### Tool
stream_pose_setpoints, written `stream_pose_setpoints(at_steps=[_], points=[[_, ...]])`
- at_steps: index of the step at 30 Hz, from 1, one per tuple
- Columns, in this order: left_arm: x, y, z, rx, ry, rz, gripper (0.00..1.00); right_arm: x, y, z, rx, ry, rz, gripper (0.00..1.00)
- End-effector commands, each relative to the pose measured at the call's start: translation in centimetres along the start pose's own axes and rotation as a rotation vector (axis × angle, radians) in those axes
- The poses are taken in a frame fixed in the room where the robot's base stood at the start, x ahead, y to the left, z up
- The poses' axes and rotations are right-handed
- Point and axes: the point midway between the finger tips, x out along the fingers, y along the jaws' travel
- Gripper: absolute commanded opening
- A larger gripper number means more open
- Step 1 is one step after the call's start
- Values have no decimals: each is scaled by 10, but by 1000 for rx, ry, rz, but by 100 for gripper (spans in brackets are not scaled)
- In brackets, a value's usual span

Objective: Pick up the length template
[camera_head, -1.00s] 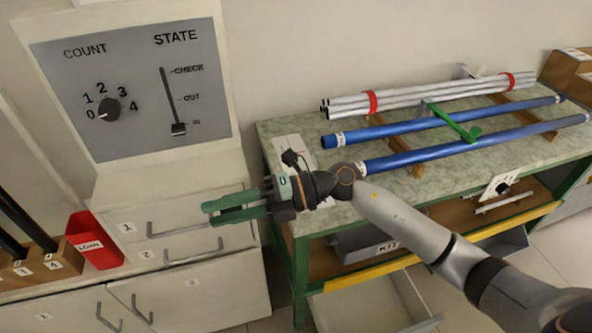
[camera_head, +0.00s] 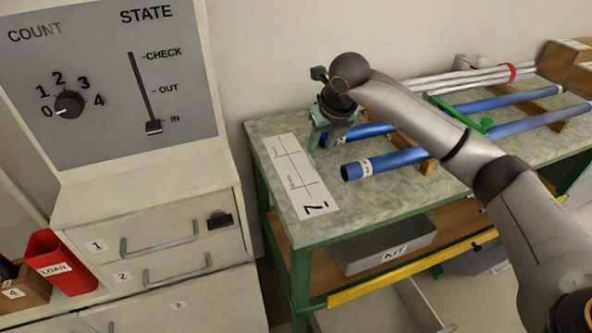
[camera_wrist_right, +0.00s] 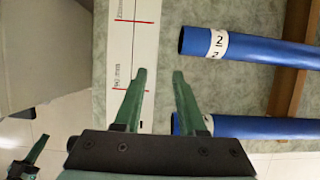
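A white strip (camera_head: 298,177) with red cross lines and printed marks lies on the green table top; it also shows in the right wrist view (camera_wrist_right: 132,58). A green bar with a short handle (camera_head: 486,122) sits at the blue rods. No label tells me which is the length template. My right gripper (camera_head: 329,148) points down beside the strip, near the blue rod ends. In the right wrist view its fingers (camera_wrist_right: 160,75) are apart with nothing between them; the left finger overlaps the strip's edge. What seems to be my left gripper (camera_wrist_right: 33,155) shows partly at lower left.
Two blue rods (camera_head: 395,160) lie on wooden supports, one partly behind my right arm. White rods with a red band (camera_head: 470,78) lie behind. A KIT bin (camera_head: 385,250) is on the shelf below. The control cabinet (camera_head: 150,215) and red LOAN bin (camera_head: 58,263) stand left.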

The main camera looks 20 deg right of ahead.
Motion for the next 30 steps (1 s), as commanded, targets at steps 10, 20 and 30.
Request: stream_pose_setpoints(at_steps=[10, 20, 30], points=[[1, -1, 2, 0, 0, -1, 0, 37, 5, 1, -2, 4, 2, 40], [2, -1, 3, 0, 1, -1, 0, 67, 6, 2, -1, 0, 2, 40], [2, -1, 3, 0, 1, -2, 0, 66, 6, 2, -2, 0, 3, 21]])
